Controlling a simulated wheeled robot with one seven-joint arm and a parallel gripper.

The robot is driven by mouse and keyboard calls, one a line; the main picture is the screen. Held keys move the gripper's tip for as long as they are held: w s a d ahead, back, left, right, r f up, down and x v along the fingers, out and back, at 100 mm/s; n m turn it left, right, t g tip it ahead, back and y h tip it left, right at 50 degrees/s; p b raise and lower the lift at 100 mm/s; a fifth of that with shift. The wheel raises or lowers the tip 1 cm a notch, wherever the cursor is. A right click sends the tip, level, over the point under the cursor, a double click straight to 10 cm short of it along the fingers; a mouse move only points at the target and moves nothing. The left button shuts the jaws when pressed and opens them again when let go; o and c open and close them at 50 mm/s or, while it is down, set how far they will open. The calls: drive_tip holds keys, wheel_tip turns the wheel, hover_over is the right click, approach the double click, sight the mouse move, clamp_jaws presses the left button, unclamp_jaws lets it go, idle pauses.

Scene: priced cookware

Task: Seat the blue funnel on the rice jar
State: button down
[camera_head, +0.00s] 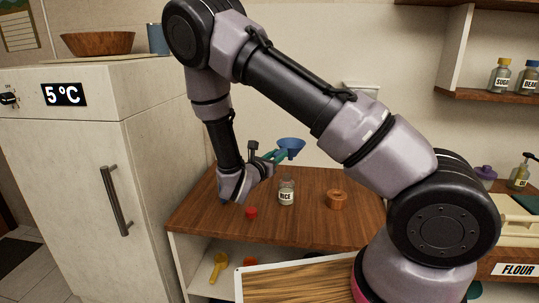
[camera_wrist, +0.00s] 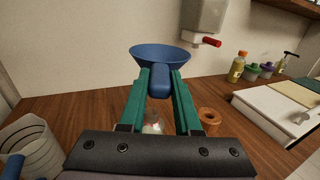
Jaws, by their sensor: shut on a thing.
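The blue funnel (camera_head: 291,145) is held in the air above the wooden counter, wide mouth up, and it also shows in the wrist view (camera_wrist: 160,56). My gripper (camera_head: 273,157) is shut on the funnel, with its green fingers (camera_wrist: 159,84) on either side of the blue part below the cone. The rice jar (camera_head: 287,192) stands upright on the counter, labelled RICE, with the funnel above it and apart from it. In the wrist view the jar (camera_wrist: 154,122) shows partly between the fingers. Its top looks open in the head view.
A wooden ring-shaped thing (camera_head: 337,199) stands right of the jar. A small red lid-like thing (camera_head: 251,213) lies left in front. A clear measuring cup (camera_wrist: 32,146) stands at the wrist view's left. A wall dispenser with a red tip (camera_wrist: 204,22) hangs behind.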

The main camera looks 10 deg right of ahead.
drive_tip(key=shift+s+a+r, duration=0.1)
drive_tip(key=shift+a+r, duration=0.05)
drive_tip(key=shift+a, duration=0.3)
drive_tip(key=shift+s+a+r, duration=0.1)
drive_tip(key=shift+a, duration=0.35)
drive_tip(key=shift+d+f, duration=0.1)
drive_tip(key=shift+f, duration=2.35)
drive_tip(key=shift+f, duration=1.2)
drive_tip(key=shift+f, duration=0.1)
drive_tip(key=shift+f, duration=0.35)
drive_tip(key=shift+f, duration=0.2)
